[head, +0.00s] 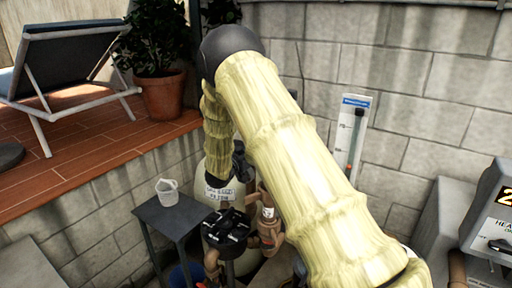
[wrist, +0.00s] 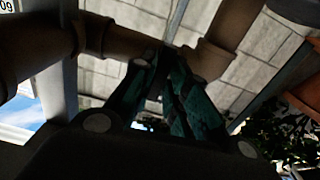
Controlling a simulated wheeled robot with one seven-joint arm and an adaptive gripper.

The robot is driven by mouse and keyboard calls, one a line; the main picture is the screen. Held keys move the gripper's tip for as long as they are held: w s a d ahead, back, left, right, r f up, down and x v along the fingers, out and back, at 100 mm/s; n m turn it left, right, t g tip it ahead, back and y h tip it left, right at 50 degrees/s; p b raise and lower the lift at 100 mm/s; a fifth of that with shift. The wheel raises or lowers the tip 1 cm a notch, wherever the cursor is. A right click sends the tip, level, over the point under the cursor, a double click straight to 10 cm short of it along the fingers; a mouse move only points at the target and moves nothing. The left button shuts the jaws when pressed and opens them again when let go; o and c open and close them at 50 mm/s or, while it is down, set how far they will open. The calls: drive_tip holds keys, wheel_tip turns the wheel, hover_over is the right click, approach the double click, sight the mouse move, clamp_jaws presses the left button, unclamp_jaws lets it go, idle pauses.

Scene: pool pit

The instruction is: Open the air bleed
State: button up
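I cannot pick out the air bleed for certain in either view. A pale tank (head: 216,168) with a white label stands behind a black valve top (head: 226,230) in the head view. My yellowish arm crosses in front and hides part of this equipment. A small dark shape (head: 241,160) shows beside the tank top; I cannot tell whether it is a fitting or part of my gripper. In the wrist view my gripper (wrist: 165,58) has dark green fingers that come together at the tips. Nothing shows held between them. Brown pipes (wrist: 125,42) pass behind the fingers.
A small dark table (head: 172,215) with a white cup (head: 167,191) stands left of the valve. A heater (head: 490,225) is at the right. A gauge board (head: 351,135) is on the block wall. A raised deck holds a lounger (head: 70,60) and potted plant (head: 163,95).

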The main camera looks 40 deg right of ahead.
drive_tip(key=o, duration=0.4)
drive_tip(key=shift+f, duration=0.1)
drive_tip(key=shift+o, duration=0.2)
